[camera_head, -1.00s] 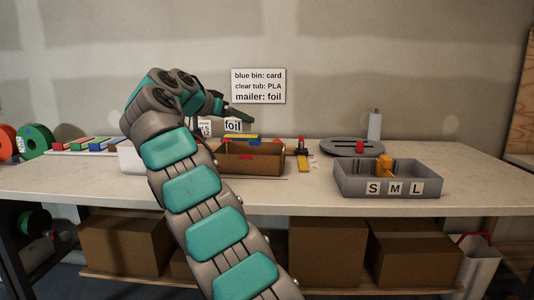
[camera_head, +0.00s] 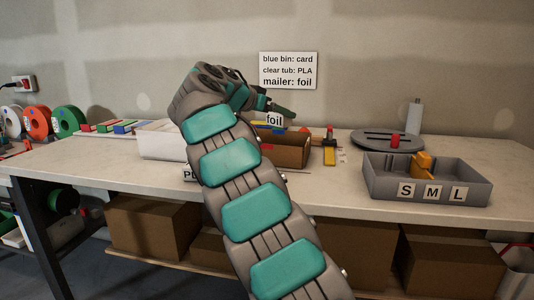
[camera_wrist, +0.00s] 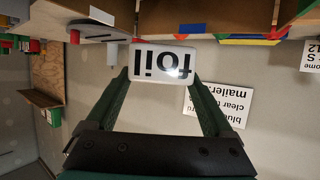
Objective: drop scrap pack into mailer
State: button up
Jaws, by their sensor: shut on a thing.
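The scrap pack (camera_wrist: 163,63) is a small white pack marked "foil". My gripper (camera_wrist: 157,76) is shut on it, with one green finger on each side in the wrist view. In the head view the pack (camera_head: 274,120) hangs below my gripper (camera_head: 286,112), above or just behind a brown open box (camera_head: 292,153). I cannot tell whether it is directly over the opening. The brown box may be the mailer; no label on it shows. My arm hides its left part. Coloured pieces show at the box. A wall sign (camera_head: 288,70) reads "mailer: foil".
A white tub (camera_head: 162,145) stands left of my arm. A grey S-M-L tray (camera_head: 385,187), a grey round plate (camera_head: 372,139) and a yellow-red tool (camera_head: 330,150) stand to the right. Spools (camera_head: 38,121) are at the far left. The bench front (camera_head: 340,197) is mostly clear.

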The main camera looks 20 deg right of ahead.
jog(key=shift+f+b, duration=0.55)
jog(key=shift+f, duration=0.55)
jog(key=o, duration=1.1)
jog(key=shift+c, duration=0.2)
jog(key=v, duration=0.7)
jog(key=shift+a+b, duration=0.3)
jog(key=shift+a, duration=0.05)
jog(key=shift+s+r, duration=0.1)
jog(key=shift+s, duration=0.05)
